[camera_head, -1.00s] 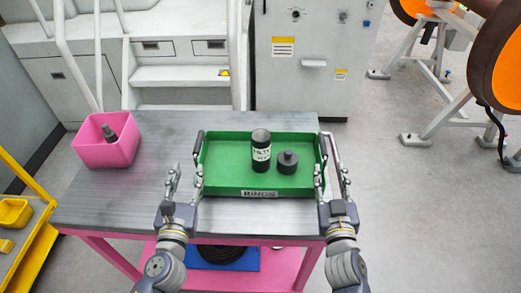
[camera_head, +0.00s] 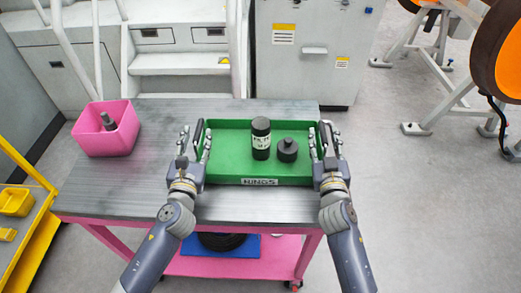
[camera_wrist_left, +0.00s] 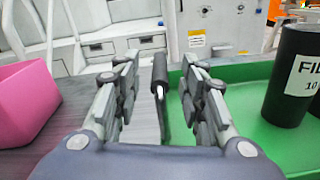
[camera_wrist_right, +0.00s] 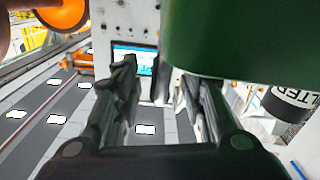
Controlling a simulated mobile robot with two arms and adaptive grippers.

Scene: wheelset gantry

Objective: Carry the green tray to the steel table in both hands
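The green tray (camera_head: 228,172), with a label on its front wall, sits on a grey-topped table (camera_head: 150,180) with a pink frame. It holds a tall dark cylinder with a white label (camera_head: 261,139) and a short dark capped piece (camera_head: 287,150). My left gripper (camera_head: 195,140) is open, its fingers on either side of the tray's dark left handle (camera_wrist_left: 160,75); gaps show around the handle. My right gripper (camera_head: 324,138) is at the tray's right handle, fingers apart. In the right wrist view the tray (camera_wrist_right: 240,40) fills the upper right, and contact with the handle is unclear.
A pink bin (camera_head: 107,135) with a dark part in it stands on the table's left. A yellow cart (camera_head: 28,215) is at far left. Machine steps and a grey cabinet (camera_head: 312,50) stand behind. Open floor (camera_head: 430,220) lies to the right.

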